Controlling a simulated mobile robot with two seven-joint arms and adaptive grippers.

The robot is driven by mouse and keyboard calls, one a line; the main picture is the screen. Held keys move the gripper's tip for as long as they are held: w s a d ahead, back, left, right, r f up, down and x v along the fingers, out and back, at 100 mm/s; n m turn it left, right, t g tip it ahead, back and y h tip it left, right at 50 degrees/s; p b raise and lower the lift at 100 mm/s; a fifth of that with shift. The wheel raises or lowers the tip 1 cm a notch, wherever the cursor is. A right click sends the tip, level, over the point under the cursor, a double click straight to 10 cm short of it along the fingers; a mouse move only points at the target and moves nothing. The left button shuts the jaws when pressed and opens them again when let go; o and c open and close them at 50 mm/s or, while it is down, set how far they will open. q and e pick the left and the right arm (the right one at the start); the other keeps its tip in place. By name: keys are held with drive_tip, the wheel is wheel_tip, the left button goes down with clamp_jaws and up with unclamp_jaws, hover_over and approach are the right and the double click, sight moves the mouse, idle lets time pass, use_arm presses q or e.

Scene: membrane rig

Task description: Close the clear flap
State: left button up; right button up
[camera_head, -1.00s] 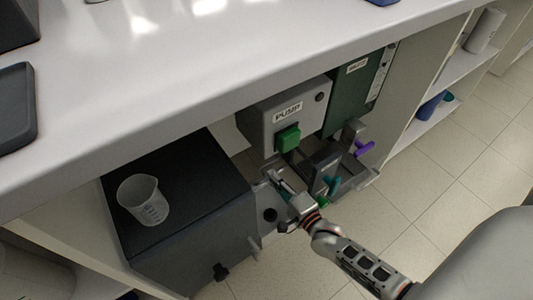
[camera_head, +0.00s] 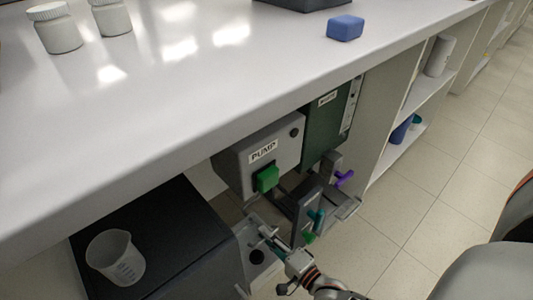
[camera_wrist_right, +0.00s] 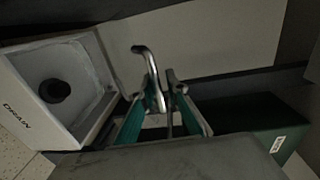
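My right gripper (camera_head: 274,238) is low in front of the rig, below the grey pump box (camera_head: 262,155). In the right wrist view its two teal-padded fingers (camera_wrist_right: 164,92) stand close together beside a bent metal rod (camera_wrist_right: 145,55). Whether they grip the rod I cannot tell. I cannot make out the clear flap with certainty in either view. A white box marked DRAIN (camera_wrist_right: 95,85) with a dark round hole is left of the fingers. A pale plate with a dark hole (camera_head: 257,256) is beside the gripper in the head view. My left gripper is not in view.
The pump box has a green button (camera_head: 267,179). A green unit (camera_head: 325,130) is right of it, with teal and purple (camera_head: 344,178) levers nearby. A black-topped cabinet (camera_head: 185,235) with a beaker (camera_head: 115,257) is at left. The bench (camera_head: 200,80) overhangs; open floor (camera_head: 440,190) lies right.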

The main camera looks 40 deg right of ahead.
drive_tip(key=shift+o, duration=0.2)
drive_tip(key=shift+f, duration=0.1)
drive_tip(key=shift+r, duration=0.2)
drive_tip(key=s, duration=1.2)
drive_tip(key=shift+d+r, duration=0.2)
drive_tip(key=shift+r, duration=0.2)
